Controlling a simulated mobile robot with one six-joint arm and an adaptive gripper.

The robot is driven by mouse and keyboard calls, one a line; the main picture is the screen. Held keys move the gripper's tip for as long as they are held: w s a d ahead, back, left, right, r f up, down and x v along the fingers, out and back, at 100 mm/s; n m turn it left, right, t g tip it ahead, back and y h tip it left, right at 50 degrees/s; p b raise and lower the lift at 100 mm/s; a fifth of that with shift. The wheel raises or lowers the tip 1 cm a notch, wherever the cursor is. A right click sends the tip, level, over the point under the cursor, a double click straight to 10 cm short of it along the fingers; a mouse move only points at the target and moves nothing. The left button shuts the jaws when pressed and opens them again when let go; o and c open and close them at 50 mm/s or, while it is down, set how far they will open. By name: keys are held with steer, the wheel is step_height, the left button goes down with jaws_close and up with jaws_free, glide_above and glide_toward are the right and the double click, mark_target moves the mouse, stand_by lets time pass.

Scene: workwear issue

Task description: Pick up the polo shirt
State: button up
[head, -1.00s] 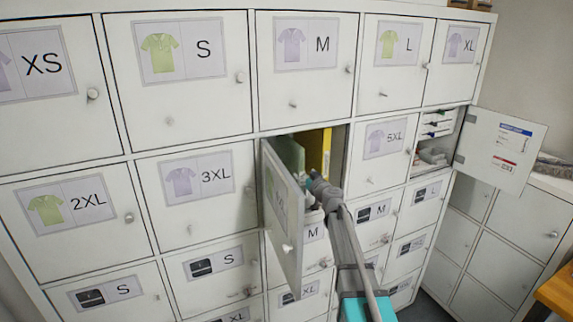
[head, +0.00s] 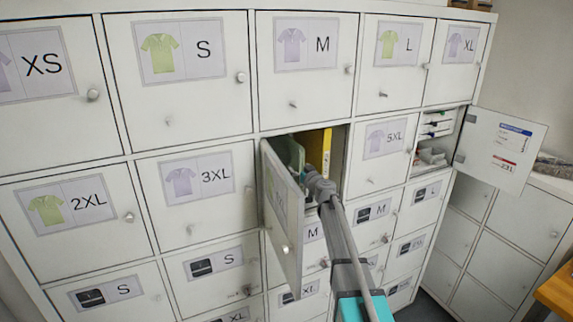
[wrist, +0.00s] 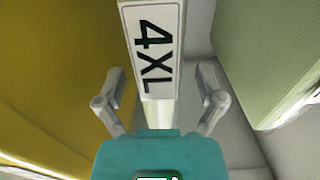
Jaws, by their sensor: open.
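No polo shirt shows clearly by its shape. In the wrist view a narrow pale upright item bears a white label reading 4XL (wrist: 152,45); I cannot tell whether it is the folded shirt. My gripper (wrist: 160,80) is open, with one finger on each side of the label's near end and nothing seen clamped. In the head view my gripper reaches into the open compartment, and its fingertips are hard to make out there.
The compartment's open door (head: 283,215) stands left of my arm. Inside are a yellow item (head: 314,150), also filling the left of the wrist view (wrist: 45,70), and a green item (wrist: 265,55). Closed labelled lockers surround it. Another door (head: 500,148) stands open at right.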

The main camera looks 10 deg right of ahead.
steer(key=shift+c, duration=0.2)
jaws_close()
steer(key=shift+r, duration=0.15)
